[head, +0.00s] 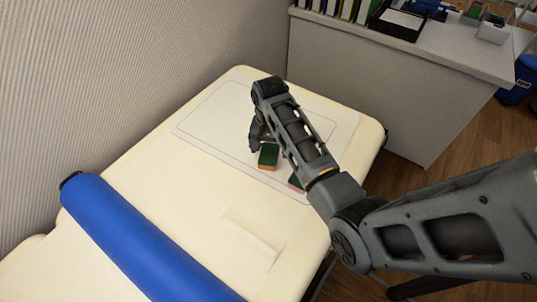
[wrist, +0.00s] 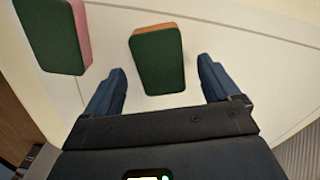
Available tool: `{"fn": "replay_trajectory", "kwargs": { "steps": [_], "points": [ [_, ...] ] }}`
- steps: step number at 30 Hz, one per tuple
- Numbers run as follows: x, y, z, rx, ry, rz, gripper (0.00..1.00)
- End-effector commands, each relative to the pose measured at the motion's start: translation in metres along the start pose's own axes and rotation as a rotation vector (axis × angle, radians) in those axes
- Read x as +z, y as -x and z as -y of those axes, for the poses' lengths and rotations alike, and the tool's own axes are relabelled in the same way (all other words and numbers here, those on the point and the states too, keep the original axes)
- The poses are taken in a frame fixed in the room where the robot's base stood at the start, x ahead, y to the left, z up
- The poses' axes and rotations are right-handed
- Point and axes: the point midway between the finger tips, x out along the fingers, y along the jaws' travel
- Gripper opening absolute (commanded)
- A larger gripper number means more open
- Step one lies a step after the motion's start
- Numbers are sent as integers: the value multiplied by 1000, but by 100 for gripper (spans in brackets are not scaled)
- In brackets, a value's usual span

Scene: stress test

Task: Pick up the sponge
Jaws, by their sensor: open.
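A sponge with a green top and an orange body (head: 268,157) lies on the cream padded table. In the wrist view this sponge (wrist: 158,62) sits between and slightly ahead of my two fingers. A second sponge, green with a pink body (head: 295,182), lies to its right in the head view, partly hidden by my arm. In the wrist view the pink-sided sponge (wrist: 52,35) is at the upper left, outside my fingers. My gripper (wrist: 163,68) is open and empty, with a finger on each side of the orange-sided sponge. In the head view my gripper (head: 257,138) is partly hidden by my wrist.
The padded table (head: 190,180) has an outlined white panel and a blue roll (head: 140,240) at the lower left. A ribbed wall (head: 110,70) runs along the left. A white counter (head: 440,52) with books and trays stands behind. The near table surface is mostly clear.

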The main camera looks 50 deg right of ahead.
Motion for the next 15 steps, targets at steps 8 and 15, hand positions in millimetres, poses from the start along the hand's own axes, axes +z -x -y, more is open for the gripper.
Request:
{"fn": "replay_trajectory", "kwargs": {
  "steps": [8,15],
  "points": [
    [-1,-30,0,0,0,0,89],
    [-1,-31,0,0,0,0,89]
  ]
}}
